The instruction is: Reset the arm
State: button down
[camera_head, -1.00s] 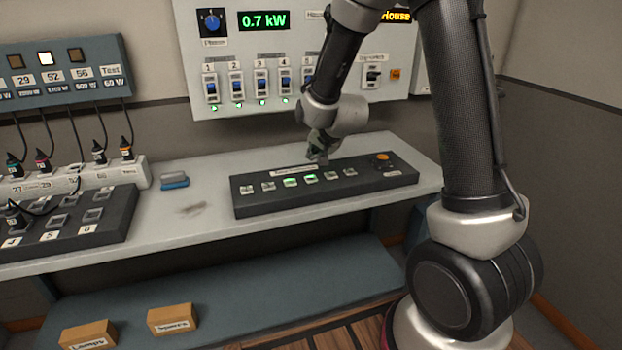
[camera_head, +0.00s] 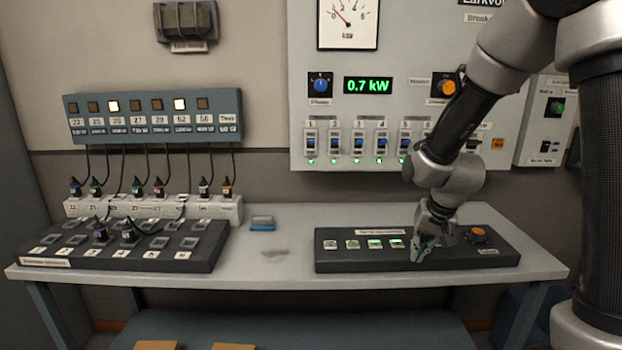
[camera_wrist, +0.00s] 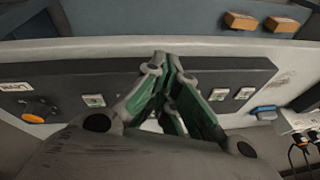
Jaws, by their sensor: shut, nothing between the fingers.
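My gripper (camera_head: 424,247) is shut and empty, with its fingertips over the black button console (camera_head: 340,264) on the right part of the table. In the wrist view my gripper (camera_wrist: 166,62) shows its green-lined fingers meeting at the console's edge. I cannot tell whether the tips touch the console. Two of the console's small square buttons glow green, one being this button (camera_head: 375,244). My gripper hides some of the buttons.
A wall panel with breaker switches (camera_head: 358,142) and a display reading 0.7 kW (camera_head: 368,85) stands behind. A socket board (camera_head: 60,259) with plugs lies at left. A blue-and-grey block (camera_head: 262,223) rests mid-table.

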jog(key=s+d+r+n, duration=0.1)
jog(key=s+d+r, duration=0.2)
jog(key=s+r, duration=0.3)
jog(key=s+d+r+n, duration=0.1)
jog(key=s+d+r, duration=0.2)
jog(key=s+r, duration=0.3)
jog(key=s+d+r+n+t+h, duration=0.1)
jog(key=s+d+r, duration=0.1)
jog(key=s+r, duration=0.4)
jog(key=s, duration=0.5)
jog(key=shift+s+d, duration=0.2)
jog(key=shift+d, duration=0.2)
